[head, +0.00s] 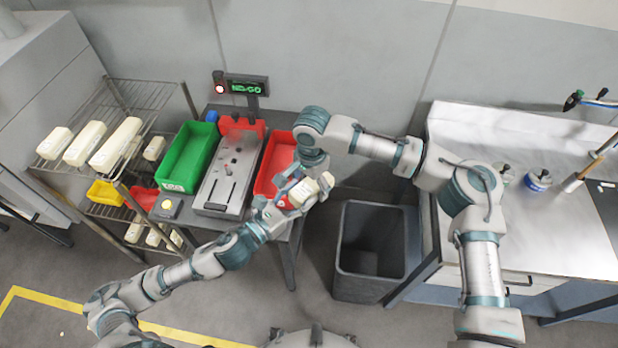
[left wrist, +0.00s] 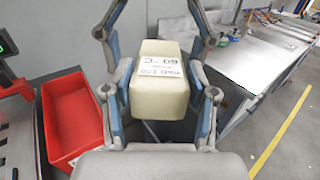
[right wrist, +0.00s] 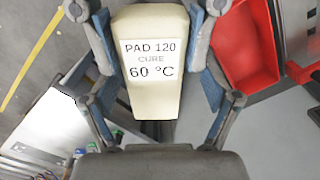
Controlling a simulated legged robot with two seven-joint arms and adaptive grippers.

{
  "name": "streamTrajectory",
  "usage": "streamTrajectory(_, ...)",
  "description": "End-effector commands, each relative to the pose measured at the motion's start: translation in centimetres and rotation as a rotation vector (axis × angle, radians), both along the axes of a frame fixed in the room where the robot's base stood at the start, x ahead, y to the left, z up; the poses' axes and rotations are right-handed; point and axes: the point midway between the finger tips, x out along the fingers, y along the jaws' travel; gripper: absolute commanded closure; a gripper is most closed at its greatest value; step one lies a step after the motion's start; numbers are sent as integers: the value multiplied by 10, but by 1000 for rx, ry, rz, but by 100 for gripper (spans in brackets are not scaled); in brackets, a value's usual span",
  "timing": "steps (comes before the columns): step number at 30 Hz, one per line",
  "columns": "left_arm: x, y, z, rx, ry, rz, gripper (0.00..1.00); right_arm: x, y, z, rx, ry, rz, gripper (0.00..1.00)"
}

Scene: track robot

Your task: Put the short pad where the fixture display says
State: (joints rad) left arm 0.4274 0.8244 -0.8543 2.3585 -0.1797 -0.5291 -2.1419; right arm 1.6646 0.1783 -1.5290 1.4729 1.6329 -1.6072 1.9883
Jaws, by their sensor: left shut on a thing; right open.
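The short pad is a cream block labelled "PAD 120 CURE 60 °C", seen in the head view (head: 303,192), left wrist view (left wrist: 160,85) and right wrist view (right wrist: 152,90). My left gripper (head: 291,202) is shut on it and holds it up near the table's right front corner. My right gripper (head: 318,176) is open, its fingers on either side of the same pad. The fixture (head: 228,175) is a grey metal plate on the table. Its display (head: 246,87) shows small green text that looks like NO-GO, beside a lit red lamp (head: 219,89).
A green bin (head: 187,157) stands left of the fixture, a red bin (head: 266,180) right of it. A wire rack (head: 137,93) at left holds several cream pads and small bins. A dark waste bin (head: 372,210) stands on the floor before the metal bench (head: 560,240).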

Motion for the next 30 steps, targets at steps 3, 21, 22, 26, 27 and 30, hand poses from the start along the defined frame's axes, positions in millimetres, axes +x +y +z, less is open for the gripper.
streamTrajectory(3, 0, -1, 0, 0, 0, 0, 95, 0, -1, 0, 1, 0, 0, 12)
streamTrajectory(21, -1, 0, 1, -5, -3, -5, 14, 0, 2, 0, 2, -1, 0, 77)
streamTrajectory(22, -1, 0, 1, -4, -2, -5, 14, 0, 2, 0, 1, -1, 0, 77)
streamTrajectory(26, -1, 0, 1, -3, -2, -3, 14, 0, 1, 0, 1, -1, 0, 77)
streamTrajectory(27, -1, 0, 1, -2, -1, -2, 14, 0, 1, 1, 1, -1, 0, 77)
streamTrajectory(30, -6, 5, 0, -1, 0, -1, 14, 0, 0, 1, 1, 0, 0, 77)
